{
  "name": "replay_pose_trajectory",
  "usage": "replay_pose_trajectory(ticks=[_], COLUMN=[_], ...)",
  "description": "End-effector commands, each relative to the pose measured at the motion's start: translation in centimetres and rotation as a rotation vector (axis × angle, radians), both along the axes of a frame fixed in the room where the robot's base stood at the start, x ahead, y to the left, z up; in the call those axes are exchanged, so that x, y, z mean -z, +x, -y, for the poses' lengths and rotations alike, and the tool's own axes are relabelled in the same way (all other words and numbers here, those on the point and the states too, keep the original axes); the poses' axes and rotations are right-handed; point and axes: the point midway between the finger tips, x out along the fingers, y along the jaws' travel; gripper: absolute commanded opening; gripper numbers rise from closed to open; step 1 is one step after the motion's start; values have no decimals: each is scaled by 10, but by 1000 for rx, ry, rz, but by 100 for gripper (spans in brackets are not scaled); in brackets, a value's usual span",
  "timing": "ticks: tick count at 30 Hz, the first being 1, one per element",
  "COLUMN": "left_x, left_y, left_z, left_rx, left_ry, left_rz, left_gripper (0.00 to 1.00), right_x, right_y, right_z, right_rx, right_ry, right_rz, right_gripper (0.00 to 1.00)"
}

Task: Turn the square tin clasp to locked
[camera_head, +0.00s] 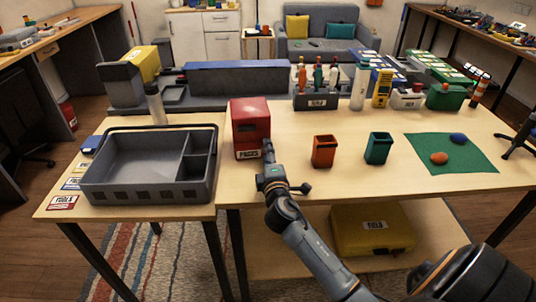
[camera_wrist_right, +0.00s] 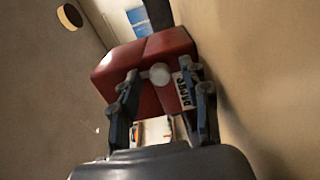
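The square tin (camera_head: 250,127) is a red box with a white label, standing on the wooden table left of the middle. In the right wrist view the red tin (camera_wrist_right: 160,50) fills the area just ahead of my fingers. A round grey knob (camera_wrist_right: 158,73), seemingly the clasp, shows on its face between my fingertips. My right gripper (camera_head: 268,150) is at the tin's front in the head view; it also shows in the wrist view (camera_wrist_right: 160,85), its fingers apart on either side of the knob with gaps. The clasp is hidden in the head view. My left gripper is not in view.
A grey divided tray (camera_head: 135,195) with a handle stands left of the tin. An orange cup (camera_head: 323,151) and a teal cup (camera_head: 377,148) stand to the right, then a green mat (camera_head: 470,163). A grey bottle rack (camera_head: 316,101) is behind.

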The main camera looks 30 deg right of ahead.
Motion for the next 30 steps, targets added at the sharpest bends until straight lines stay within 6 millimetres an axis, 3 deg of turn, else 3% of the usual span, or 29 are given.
replay_pose_trajectory(ticks=[8,21,30], left_x=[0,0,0], left_y=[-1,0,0], left_z=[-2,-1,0], left_rx=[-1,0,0], left_ry=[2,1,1], left_rz=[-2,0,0], left_gripper=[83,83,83], right_x=[1,1,0], right_y=[-10,-88,-108], right_z=[-5,-42,-52], right_rx=[-2,0,0], right_ry=[0,3,0], right_rz=[-1,-2,0], right_gripper=[46,46,46])
